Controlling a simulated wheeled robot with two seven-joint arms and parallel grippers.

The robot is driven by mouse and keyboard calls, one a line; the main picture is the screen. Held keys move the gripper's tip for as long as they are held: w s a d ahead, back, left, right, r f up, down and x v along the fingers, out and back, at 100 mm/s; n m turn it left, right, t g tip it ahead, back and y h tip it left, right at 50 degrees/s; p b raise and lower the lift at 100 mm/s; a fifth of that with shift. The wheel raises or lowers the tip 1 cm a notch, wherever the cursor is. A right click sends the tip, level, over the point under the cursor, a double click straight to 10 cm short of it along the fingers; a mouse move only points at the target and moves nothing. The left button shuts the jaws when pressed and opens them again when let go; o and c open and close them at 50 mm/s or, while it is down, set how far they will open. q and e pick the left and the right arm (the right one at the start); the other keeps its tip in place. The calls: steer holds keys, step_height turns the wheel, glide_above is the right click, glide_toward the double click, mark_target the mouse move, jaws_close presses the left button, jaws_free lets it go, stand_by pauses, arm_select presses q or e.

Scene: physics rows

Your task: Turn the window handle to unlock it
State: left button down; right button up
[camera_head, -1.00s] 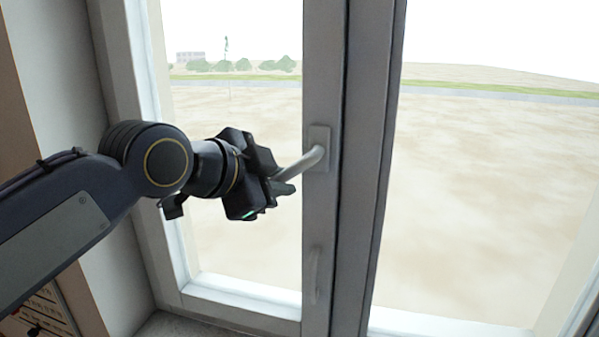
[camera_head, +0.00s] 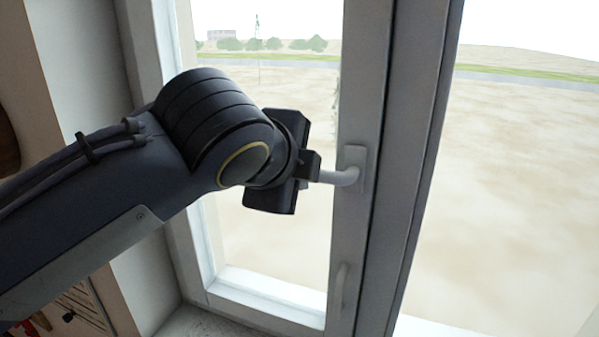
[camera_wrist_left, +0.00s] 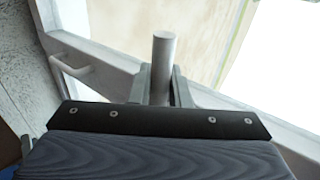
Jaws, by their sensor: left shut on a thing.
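The window handle (camera_head: 347,177) is a light grey lever on a small plate on the window's middle upright. In the head view it points left from its plate, roughly level. My left gripper (camera_head: 314,168) comes from the left and is shut on the lever's outer part. In the left wrist view the rounded end of the handle (camera_wrist_left: 163,60) stands up between the two fingers (camera_wrist_left: 160,88). The gripper body partly hides the handle's free end in the head view. My right gripper is not in view.
A second, smaller handle (camera_head: 341,290) sits lower on the same upright, apart from my gripper. The window frame (camera_head: 355,232) stands close to the fingers.

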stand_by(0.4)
arm_select(q)
steer(key=c, duration=1.7)
jaws_free()
steer(key=shift+r, duration=0.1)
steer(key=b+v, duration=0.1)
steer(key=v, duration=0.6)
steer(key=shift+s+r, duration=0.2)
steer(key=shift+s, duration=0.15)
steer(key=shift+a+f, duration=0.1)
